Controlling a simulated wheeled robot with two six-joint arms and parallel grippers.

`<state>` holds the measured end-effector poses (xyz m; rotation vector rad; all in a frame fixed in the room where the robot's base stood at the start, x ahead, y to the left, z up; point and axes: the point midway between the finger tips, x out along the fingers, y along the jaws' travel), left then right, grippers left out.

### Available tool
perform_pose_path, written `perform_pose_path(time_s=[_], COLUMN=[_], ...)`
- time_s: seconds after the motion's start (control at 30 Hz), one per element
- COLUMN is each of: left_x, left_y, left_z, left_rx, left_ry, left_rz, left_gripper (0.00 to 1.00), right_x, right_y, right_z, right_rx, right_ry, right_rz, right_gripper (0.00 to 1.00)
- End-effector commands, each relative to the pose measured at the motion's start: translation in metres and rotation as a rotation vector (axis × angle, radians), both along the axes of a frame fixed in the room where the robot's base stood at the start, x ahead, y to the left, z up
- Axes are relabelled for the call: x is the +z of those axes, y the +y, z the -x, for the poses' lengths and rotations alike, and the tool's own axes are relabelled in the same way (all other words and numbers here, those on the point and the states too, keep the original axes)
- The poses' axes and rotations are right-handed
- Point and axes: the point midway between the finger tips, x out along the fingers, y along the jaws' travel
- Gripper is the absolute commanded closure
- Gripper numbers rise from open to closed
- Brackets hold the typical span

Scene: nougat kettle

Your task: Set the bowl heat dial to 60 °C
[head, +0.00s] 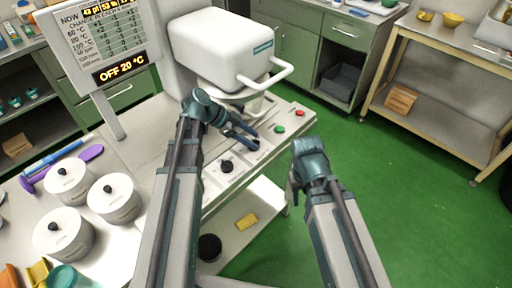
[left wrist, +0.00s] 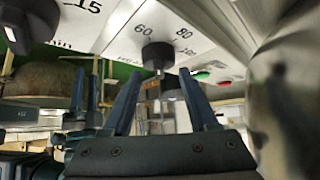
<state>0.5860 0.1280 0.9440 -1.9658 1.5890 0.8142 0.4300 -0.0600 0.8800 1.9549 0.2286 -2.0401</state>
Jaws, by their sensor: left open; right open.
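The bowl heat dial (left wrist: 158,55) is a black knob on the pale panel, with 60, 80 and 100 printed around it in the left wrist view. A small light mark shows at its lower edge. My left gripper (left wrist: 159,76) is open, with one finger on each side of the dial; I cannot tell whether they touch it. In the head view my left gripper (head: 252,141) is over the front panel and largely hides this dial. The display (head: 124,69) reads OFF 20 °C. My right gripper (head: 308,160) is open and empty, out over the floor.
Another black knob (head: 226,166) sits left of the dial. A green button (head: 279,129) and a red button (head: 300,113) are to its right. The white machine (head: 220,50) with its handle stands behind. White lidded canisters (head: 115,198) stand at left. Green floor is clear at right.

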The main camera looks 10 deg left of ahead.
Motion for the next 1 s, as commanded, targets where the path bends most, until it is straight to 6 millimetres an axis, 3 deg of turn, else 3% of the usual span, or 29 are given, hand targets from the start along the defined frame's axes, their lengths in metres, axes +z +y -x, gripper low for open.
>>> perform_pose_path(time_s=[0.17, 0.57, 0.9, 1.0], left_x=[-0.013, -0.014, -0.015, -0.015], left_y=[-0.011, -0.015, -0.014, -0.014], left_z=[-0.003, -0.003, -0.003, -0.003], left_rx=[0.001, 0.001, 0.001, 0.001], left_ry=[0.0, 0.0, 0.001, 0.001], left_rz=[0.0, 0.0, -0.001, -0.002], left_gripper=[0.41, 0.41, 1.0, 1.0], right_x=[-0.013, -0.014, -0.014, -0.015], right_y=[0.0, 0.0, 0.0, 0.0], right_z=[0.0, 0.0, 0.0, 0.0], right_rx=[0.0, 0.0, 0.0, 0.0], right_ry=[0.0, 0.0, 0.0, 0.0], right_rz=[0.0, 0.0, 0.0, 0.0], right_gripper=[0.56, 0.56, 0.56, 0.56])
